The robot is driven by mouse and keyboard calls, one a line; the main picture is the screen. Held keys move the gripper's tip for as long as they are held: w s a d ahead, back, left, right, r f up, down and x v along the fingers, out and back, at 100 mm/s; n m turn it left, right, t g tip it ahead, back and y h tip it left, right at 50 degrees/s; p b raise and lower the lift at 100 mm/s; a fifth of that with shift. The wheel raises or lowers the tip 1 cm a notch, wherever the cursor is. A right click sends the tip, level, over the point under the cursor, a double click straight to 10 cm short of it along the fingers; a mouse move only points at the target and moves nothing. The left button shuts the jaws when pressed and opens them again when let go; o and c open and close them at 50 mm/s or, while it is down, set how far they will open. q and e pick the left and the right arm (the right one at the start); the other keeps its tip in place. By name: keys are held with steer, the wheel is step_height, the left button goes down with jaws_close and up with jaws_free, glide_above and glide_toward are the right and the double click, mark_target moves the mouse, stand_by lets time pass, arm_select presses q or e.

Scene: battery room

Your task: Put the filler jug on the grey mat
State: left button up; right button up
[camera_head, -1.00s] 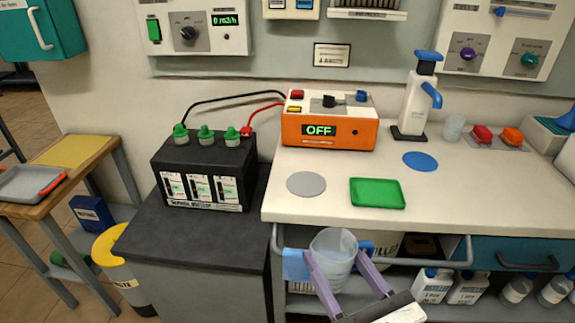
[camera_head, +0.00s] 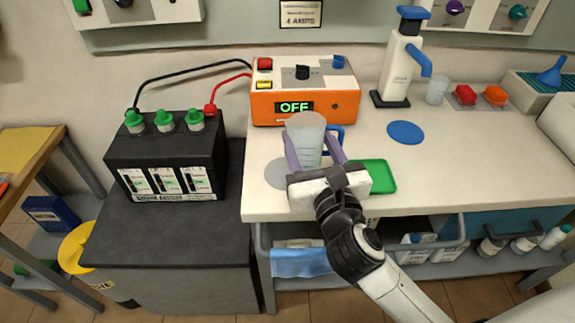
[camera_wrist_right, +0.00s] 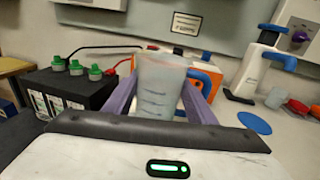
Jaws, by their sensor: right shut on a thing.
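The filler jug (camera_head: 305,138) is a translucent, greyish cup with a blue handle, upright between the purple fingers of my right gripper (camera_head: 313,155). The gripper is shut on it and holds it over the bench, in front of the orange charger. The jug also shows in the right wrist view (camera_wrist_right: 160,85), between both fingers. The round grey mat (camera_head: 284,173) lies on the white bench, just left of the jug and partly hidden by the jug and gripper. Whether the jug's base touches the bench I cannot tell. My left gripper is not in view.
The orange charger (camera_head: 305,98) reading OFF stands behind the jug. A green tray (camera_head: 378,176) lies to the right, partly behind my right gripper. A blue round mat (camera_head: 405,132) and a white dispenser (camera_head: 400,65) are further right. A black battery (camera_head: 168,155) with cables stands left.

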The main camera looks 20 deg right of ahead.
mark_target(292, 123)
steer(key=shift+y, duration=0.4)
steer(key=w+r, duration=0.1)
steer(key=w+a+r, duration=0.2)
steer(key=w, duration=0.1)
steer(key=shift+a+r, duration=0.2)
steer(key=shift+a, duration=0.05)
steer(key=shift+w+a+f+b, duration=0.1)
steer(key=shift+f+b, duration=1.15)
steer(key=shift+f, duration=3.55)
steer(key=shift+f, duration=0.2)
steer(key=o, duration=1.2)
steer(key=shift+r, duration=0.1)
